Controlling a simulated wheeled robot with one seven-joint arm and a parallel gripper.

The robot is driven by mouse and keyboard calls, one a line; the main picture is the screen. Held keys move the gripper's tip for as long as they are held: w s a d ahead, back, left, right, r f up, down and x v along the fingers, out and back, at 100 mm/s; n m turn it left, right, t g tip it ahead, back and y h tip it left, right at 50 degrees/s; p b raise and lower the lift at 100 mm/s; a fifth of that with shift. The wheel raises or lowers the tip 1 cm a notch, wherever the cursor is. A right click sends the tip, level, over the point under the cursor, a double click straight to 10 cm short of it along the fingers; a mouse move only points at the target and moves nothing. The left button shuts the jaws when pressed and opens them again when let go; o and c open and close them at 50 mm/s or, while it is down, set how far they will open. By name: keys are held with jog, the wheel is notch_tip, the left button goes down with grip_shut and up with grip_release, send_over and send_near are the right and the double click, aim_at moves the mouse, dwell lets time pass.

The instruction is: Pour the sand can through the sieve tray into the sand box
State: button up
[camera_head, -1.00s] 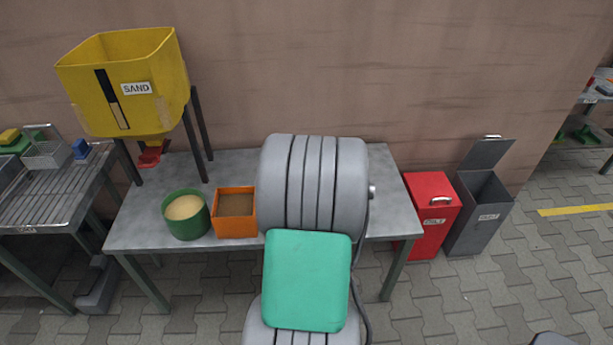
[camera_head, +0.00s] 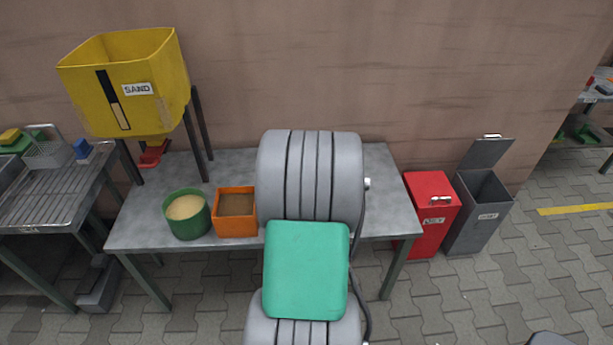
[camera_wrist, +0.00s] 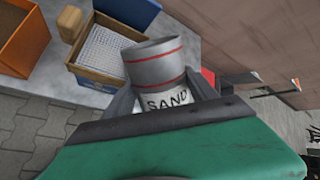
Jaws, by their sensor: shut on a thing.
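The sand can (camera_wrist: 154,62), grey with red bands and a white SAND label, is in the wrist view. My gripper (camera_wrist: 161,92) is shut around it, one dark finger on each side. The sieve tray (camera_wrist: 84,68), a wooden frame with pale mesh and a wooden grip, sits on a blue box (camera_wrist: 97,83), which seems to be the sand box. Both are just left of the can in the wrist view. I cannot see into the can or tell its exact tilt. My arm hides the gripper, can, sieve and blue box in the head view.
An orange box (camera_head: 235,227) and a green round tub (camera_head: 187,222) of sand stand on the grey table (camera_head: 140,222). A yellow SAND hopper (camera_head: 150,95) stands behind at left. Red (camera_head: 425,225) and grey (camera_head: 480,225) bins stand right of the table.

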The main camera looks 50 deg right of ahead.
jog(key=shift+w+r+n+g+p, duration=0.25)
jog(key=shift+r+n+g+p, duration=0.4)
jog(key=shift+p, duration=1.15)
dwell(1.1)
jog(key=shift+w+r+n+g+b, duration=0.15)
jog(key=shift+w+r+g+b, duration=0.05)
jog(key=shift+w+g, duration=0.3)
jog(key=shift+w+r+n+g+b, duration=0.1)
jog(key=shift+w+r+g+b, duration=0.1)
jog(key=shift+w+g, duration=0.3)
dwell(2.0)
